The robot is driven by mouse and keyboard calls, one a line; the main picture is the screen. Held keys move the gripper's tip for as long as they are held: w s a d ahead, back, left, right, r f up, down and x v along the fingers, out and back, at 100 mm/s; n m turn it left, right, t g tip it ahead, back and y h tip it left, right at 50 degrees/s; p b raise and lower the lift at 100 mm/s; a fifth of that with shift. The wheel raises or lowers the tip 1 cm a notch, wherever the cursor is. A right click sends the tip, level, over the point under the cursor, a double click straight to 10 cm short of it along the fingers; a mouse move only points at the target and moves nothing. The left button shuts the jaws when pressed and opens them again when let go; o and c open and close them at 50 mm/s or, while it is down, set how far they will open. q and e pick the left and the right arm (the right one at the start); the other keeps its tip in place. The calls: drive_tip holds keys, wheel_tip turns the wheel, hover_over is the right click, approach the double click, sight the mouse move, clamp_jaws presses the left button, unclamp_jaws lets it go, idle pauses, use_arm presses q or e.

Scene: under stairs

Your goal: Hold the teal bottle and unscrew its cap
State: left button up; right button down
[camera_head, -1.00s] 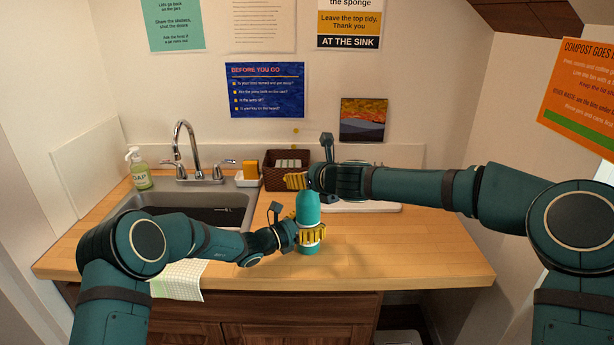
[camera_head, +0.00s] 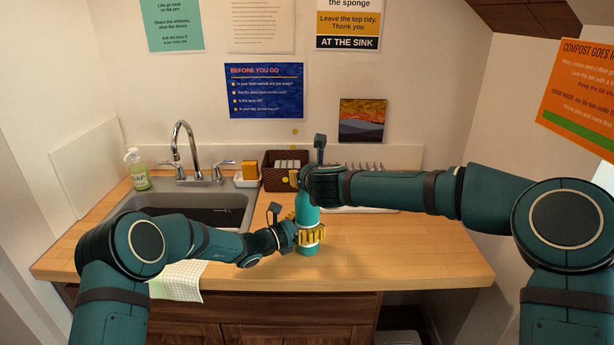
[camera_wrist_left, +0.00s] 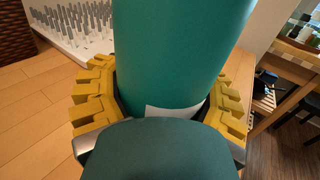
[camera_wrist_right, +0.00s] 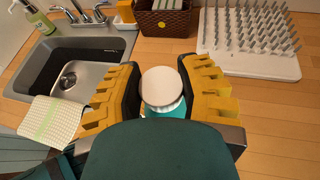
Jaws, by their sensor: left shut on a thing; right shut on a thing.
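The teal bottle (camera_head: 308,215) stands upright on the wooden counter, a little right of the sink. My left gripper (camera_head: 311,235) is shut around its lower body; the yellow fingers also show on both sides of the bottle in the left wrist view (camera_wrist_left: 160,100). My right gripper (camera_head: 300,180) is at the bottle's top. In the right wrist view, my right gripper (camera_wrist_right: 161,92) has its fingers on both sides of the round pale cap (camera_wrist_right: 161,86), shut on it. The teal bottle shoulder shows just below the cap. In the head view the right gripper hides the cap.
The sink (camera_head: 190,208) with its tap is at left, with a soap bottle (camera_head: 138,172) behind it. A brown basket (camera_head: 284,172) and a white spiked drying rack (camera_wrist_right: 262,65) stand behind the bottle. A checked cloth (camera_head: 178,282) hangs over the front edge. Counter to the right is clear.

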drive_tip(key=n+g+y, duration=0.1)
drive_tip(key=n+y, duration=0.2)
drive_tip(key=shift+n+g+y, duration=0.5)
drive_tip(key=shift+g, duration=0.1)
drive_tip(key=shift+a, duration=0.1)
drive_tip(key=shift+a+r, duration=0.1)
drive_tip(key=shift+r, duration=0.1)
drive_tip(key=shift+r, duration=1.3)
